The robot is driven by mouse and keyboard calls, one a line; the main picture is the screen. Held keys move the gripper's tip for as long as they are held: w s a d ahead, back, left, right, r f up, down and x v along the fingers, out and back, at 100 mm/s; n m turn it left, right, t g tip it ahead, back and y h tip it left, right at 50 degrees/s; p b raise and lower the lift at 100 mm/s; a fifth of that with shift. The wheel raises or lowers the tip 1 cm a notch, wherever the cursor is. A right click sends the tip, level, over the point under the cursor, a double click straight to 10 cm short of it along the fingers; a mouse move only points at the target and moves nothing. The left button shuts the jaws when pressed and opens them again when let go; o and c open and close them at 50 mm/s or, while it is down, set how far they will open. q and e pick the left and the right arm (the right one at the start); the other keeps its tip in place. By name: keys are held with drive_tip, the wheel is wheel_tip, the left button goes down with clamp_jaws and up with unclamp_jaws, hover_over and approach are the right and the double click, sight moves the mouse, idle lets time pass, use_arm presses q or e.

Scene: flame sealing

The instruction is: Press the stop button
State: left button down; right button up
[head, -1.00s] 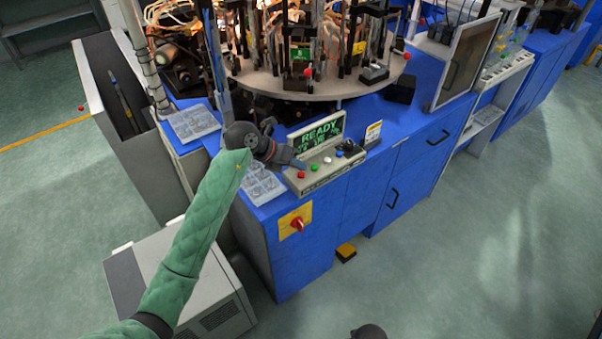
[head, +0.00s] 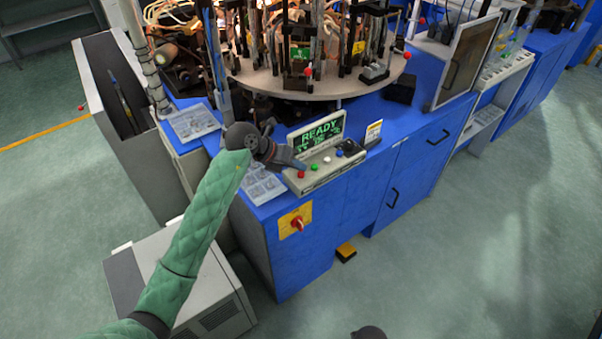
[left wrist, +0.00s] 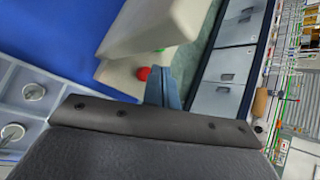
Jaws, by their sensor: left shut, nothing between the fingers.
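The control panel (head: 326,172) stands on the blue machine's corner, with a green-lit READY screen (head: 318,132) behind its row of buttons. The red button (head: 301,174) is at the left end of the row, next to a green button (head: 314,167). In the left wrist view the red button (left wrist: 144,73) shows right beside the fingertips. My left gripper (head: 298,164) is shut and empty, with its tips just above and beside the red button. I cannot tell whether they touch it.
A red rotary switch on a yellow plate (head: 295,221) is on the blue cabinet's front. Clear trays of small parts (head: 193,122) lie left of the panel. The round turntable (head: 300,86) with fixtures is behind it. Floor at the right is open.

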use_arm(q)
drive_tip(key=shift+f, duration=0.15)
use_arm(e)
drive_tip(key=shift+w, duration=0.35)
drive_tip(key=shift+s, duration=0.1)
use_arm(q)
drive_tip(key=shift+f+b, duration=0.35)
drive_tip(key=shift+f, duration=0.2)
use_arm(e)
drive_tip(key=shift+s+f, duration=0.1)
drive_tip(key=shift+f, duration=0.25)
use_arm(q)
drive_tip(key=shift+r, duration=0.15)
use_arm(e)
drive_tip(key=shift+r, duration=0.1)
use_arm(q)
drive_tip(key=shift+r+p, duration=0.55)
drive_tip(key=shift+r, duration=0.25)
use_arm(e)
drive_tip(key=shift+r, duration=0.4)
